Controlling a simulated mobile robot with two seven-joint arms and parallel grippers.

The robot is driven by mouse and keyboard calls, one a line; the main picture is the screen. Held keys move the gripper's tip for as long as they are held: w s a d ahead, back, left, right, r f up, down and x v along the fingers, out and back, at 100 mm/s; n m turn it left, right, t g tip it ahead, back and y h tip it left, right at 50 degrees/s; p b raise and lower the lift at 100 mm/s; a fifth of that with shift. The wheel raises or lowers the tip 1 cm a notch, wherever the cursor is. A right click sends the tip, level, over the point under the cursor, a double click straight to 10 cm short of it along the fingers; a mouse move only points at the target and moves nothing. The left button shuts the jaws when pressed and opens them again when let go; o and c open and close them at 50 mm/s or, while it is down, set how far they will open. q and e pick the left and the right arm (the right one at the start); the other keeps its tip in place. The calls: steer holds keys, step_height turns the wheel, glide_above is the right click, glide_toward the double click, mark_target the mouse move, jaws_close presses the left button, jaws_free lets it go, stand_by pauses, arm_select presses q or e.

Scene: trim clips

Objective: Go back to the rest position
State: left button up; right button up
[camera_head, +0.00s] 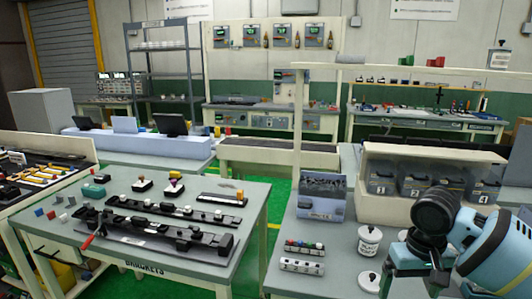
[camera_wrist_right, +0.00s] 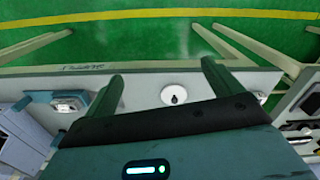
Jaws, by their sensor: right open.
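My right arm reaches in from the lower right of the head view, and my right gripper (camera_head: 412,280) hangs low over the front of the right-hand table (camera_head: 335,282). In the right wrist view its two fingers stand wide apart, and the gripper (camera_wrist_right: 164,88) is open with nothing held. A white round lid with a dark knob (camera_wrist_right: 174,94) lies on the table beyond the fingers, apart from them. The lid also shows in the head view (camera_head: 369,281), just left of the gripper. My left gripper is not in view.
A white lidded jar (camera_head: 369,244) stands close to my arm. Two small connector strips (camera_head: 303,257) lie left of it, before a boxed card (camera_head: 321,196). Numbered bins (camera_head: 416,184) stand behind. The left table (camera_head: 190,268) carries trim bars and clips. Green floor separates the tables.

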steer(key=s+a+f+n+t+y, duration=0.1)
steer(key=s+a+f+t+y, duration=0.15)
steer(key=a+f, duration=0.7)
steer(key=s+a+f+n+t+y, duration=0.2)
steer(key=s+a+f+y, duration=0.3)
steer(key=f, duration=0.8)
steer(key=s+d+f+t+h, duration=0.2)
steer(key=s+f, duration=0.3)
steer(key=s, duration=0.5)
steer(key=s+d+f+t+h, duration=0.2)
steer(key=s+d+f+h, duration=0.1)
steer(key=s, duration=0.8)
steer(key=shift+s+f+m, duration=0.25)
steer(key=shift+f+m, duration=0.05)
steer(key=shift+f, duration=0.6)
steer(key=shift+t+h, duration=0.25)
